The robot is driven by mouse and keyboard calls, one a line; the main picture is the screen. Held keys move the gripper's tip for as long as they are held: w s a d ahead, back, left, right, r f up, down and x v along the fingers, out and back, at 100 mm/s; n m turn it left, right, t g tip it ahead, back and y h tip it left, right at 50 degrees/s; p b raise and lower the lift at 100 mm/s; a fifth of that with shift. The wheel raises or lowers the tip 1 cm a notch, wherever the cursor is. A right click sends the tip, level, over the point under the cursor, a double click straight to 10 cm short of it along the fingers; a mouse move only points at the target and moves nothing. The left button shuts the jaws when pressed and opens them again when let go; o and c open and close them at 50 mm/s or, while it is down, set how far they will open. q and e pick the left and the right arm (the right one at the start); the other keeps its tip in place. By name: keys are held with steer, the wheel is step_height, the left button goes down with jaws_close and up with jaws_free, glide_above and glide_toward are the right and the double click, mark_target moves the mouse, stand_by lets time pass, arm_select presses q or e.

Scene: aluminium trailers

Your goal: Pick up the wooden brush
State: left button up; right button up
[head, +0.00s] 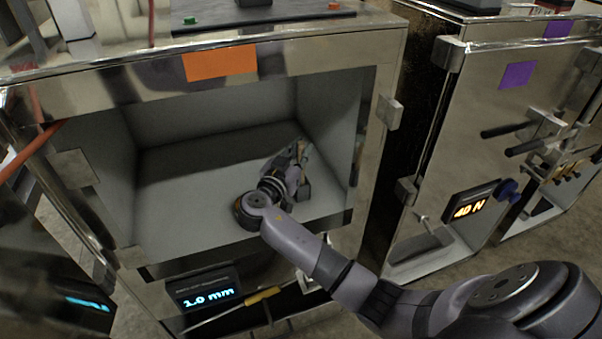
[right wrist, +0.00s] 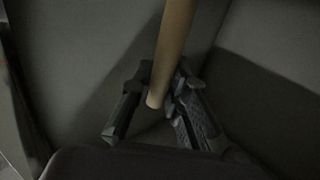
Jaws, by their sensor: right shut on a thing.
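The wooden brush (right wrist: 173,45) shows in the right wrist view as a smooth tan handle running from the top edge down between my right gripper's fingers. Its end shows just below the fingers' closing point, and its bristles are out of that view. My right gripper (head: 297,160) is inside the open metal compartment, near its right wall, and is shut on the handle. It also shows in the right wrist view (right wrist: 163,88). In the head view the gripper largely hides the brush. My left gripper is not in view.
The compartment (head: 190,200) has grey inner walls, a front lip and an orange patch (head: 220,62) above its opening. A "1.0 mm" display (head: 206,291) sits below.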

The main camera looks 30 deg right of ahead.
jaws_close()
steer(key=shift+r, duration=0.1)
